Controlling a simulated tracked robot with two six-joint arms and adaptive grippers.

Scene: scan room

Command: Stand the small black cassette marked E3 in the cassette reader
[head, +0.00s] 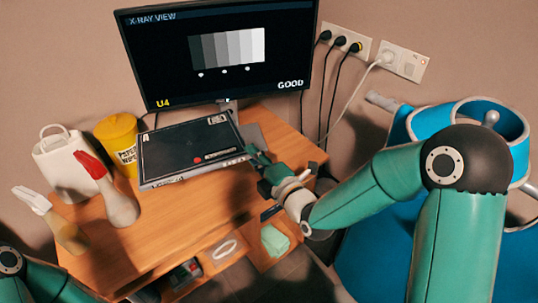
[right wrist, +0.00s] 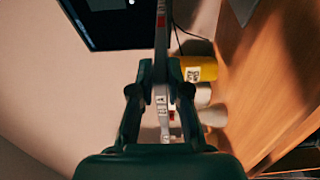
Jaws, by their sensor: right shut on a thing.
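My right gripper (head: 260,163) is shut on the right edge of a flat black cassette (head: 190,146) with a light grey rim. In the right wrist view the cassette (right wrist: 162,75) shows edge-on as a thin slab between the fingertips (right wrist: 160,88). Its face carries small white markings and a red dot; I cannot read E3 on it. The cassette appears over the desk, in front of the monitor. I cannot make out the cassette reader for certain; a grey form (head: 277,142) shows partly behind the cassette and gripper. My left gripper is out of view.
A monitor (head: 220,50) stands at the back of the wooden desk (head: 155,215). A yellow tub (head: 120,140), a white container (head: 65,160) and two spray bottles (head: 110,190) stand at the left. Open compartments (head: 225,250) lie under the front edge. Blue aprons (head: 375,240) hang at right.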

